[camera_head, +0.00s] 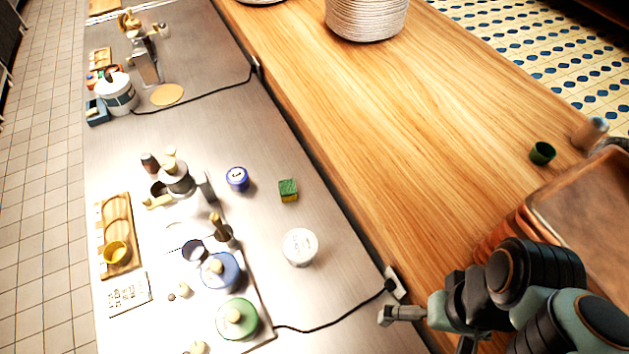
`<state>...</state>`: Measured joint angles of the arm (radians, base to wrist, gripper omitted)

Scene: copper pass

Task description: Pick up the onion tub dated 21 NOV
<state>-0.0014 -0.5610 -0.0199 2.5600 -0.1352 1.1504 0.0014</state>
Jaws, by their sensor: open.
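Several round containers stand on the steel counter (330,290), but I cannot read a date on any of them, so I cannot tell which is the onion tub dated 21 NOV. One is a white-lidded tub (299,247). Another is a small dark blue tub with a pale label on top (237,179). A blue-lidded pot (220,271) and a green-lidded pot (237,319), both with knobs, stand to the lower left. My gripper (383,316) is open and small in view, to the lower right of the white-lidded tub, apart from it and holding nothing visible.
A green block (288,190) lies between the blue tub and the wooden counter (400,130). A black cord (330,325) runs to a socket (394,285) near my gripper. A grinder-like device (175,178) stands left. Brown trays (590,215) and a green cup (542,153) are right.

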